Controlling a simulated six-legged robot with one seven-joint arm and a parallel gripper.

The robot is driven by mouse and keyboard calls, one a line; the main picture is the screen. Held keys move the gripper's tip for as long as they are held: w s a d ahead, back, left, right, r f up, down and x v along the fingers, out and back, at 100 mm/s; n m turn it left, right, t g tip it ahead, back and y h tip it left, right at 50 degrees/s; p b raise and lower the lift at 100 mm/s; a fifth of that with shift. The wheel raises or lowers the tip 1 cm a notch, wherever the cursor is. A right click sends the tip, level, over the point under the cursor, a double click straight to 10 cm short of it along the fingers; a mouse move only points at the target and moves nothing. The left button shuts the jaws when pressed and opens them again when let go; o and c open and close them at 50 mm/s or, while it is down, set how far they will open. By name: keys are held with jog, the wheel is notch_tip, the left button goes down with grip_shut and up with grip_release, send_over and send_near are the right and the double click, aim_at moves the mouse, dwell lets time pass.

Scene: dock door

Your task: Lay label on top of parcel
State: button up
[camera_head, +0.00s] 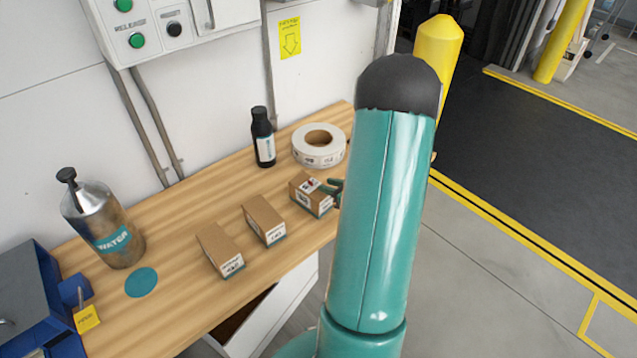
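Three small brown parcels stand in a row on the wooden bench: a left one (219,247), a middle one (264,219) and a right one (301,197). Each has a white printed patch on its front end. A small white label with red and dark marks (309,184) shows at the top of the right parcel; I cannot tell if it rests there or is held. My gripper (331,188) is at that parcel's right side, its dark fingertips beside the label. My arm hides the rest of the gripper, so its opening is unclear.
A white roll (337,156) and a black bottle (263,140) stand behind the parcels. A metal water flask (103,225), teal disc (141,282) and blue bin (62,290) are at left. The wooden bench (185,300) is clear in front; a wall backs it.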

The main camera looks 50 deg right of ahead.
jog(key=v, duration=0.5)
jog(key=w+a+r+n+g+y, duration=0.2)
jog(key=a+r+n, duration=0.2)
jog(key=a+n, duration=0.3)
jog(key=w+a+r+n+g+y, duration=0.2)
jog(key=a+r+n+y, duration=0.15)
jog(key=a, duration=0.65)
jog(key=w+a+r+n+g+y, duration=0.2)
jog(key=a+r+n, duration=0.35)
jog(key=a, duration=0.25)
jog(key=s+a+r+n+g+h, duration=0.1)
jog(key=s+a+r+n+h, duration=0.2)
jog(key=n, duration=0.7)
jog(key=s+a+r+n+g+h, duration=0.1)
jog(key=s+a+r+n+h, duration=0.3)
jog(key=s+a+r+n, duration=0.3)
jog(key=a+n, duration=0.3)
jog(key=shift+s+d+h, duration=0.1)
jog(key=shift+h, duration=0.15)
